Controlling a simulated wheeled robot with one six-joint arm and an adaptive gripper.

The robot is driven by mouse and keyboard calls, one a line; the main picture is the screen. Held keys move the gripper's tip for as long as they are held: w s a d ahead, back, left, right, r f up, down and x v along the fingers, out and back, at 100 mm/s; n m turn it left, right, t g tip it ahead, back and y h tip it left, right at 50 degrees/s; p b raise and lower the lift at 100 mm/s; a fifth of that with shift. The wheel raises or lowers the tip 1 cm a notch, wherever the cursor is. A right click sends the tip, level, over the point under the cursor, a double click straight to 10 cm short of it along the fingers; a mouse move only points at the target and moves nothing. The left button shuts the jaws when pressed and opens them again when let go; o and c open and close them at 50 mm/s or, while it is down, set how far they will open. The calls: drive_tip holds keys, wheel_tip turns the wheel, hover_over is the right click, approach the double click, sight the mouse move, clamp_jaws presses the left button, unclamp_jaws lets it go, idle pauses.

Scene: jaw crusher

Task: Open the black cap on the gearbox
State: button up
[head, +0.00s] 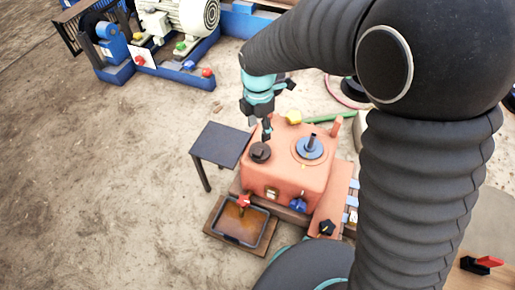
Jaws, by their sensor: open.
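The gearbox (287,172) is an orange-red box in the middle of the head view. The black cap (260,152) sits on the left part of its top face. My gripper (266,133) points down just above and slightly right of the black cap, and its fingers look very close to it. The picture is too small to tell whether they touch the cap. The jaws are open and I see nothing held between them. A blue round fitting (309,147) with an upright dark stem stands on the right of the gearbox top.
A small dark table (221,144) stands left of the gearbox. A tray (240,223) with dark liquid lies below a red tap (243,201). A yellow cap (293,117) is behind. A motor on a blue frame (180,72) stands at the back left. The ground at left is clear.

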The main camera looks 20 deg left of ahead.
sight(258, 151)
drive_tip(key=f+n, duration=0.2)
drive_tip(key=f, duration=0.2)
drive_tip(key=f+n, duration=0.2)
drive_tip(key=f, duration=0.2)
drive_tip(key=f+n+b, duration=0.1)
drive_tip(key=f+n, duration=0.1)
drive_tip(key=f, duration=0.3)
drive_tip(key=shift+w+a+n, duration=0.4)
drive_tip(key=shift+c, duration=0.2)
drive_tip(key=shift+r, duration=0.1)
clamp_jaws()
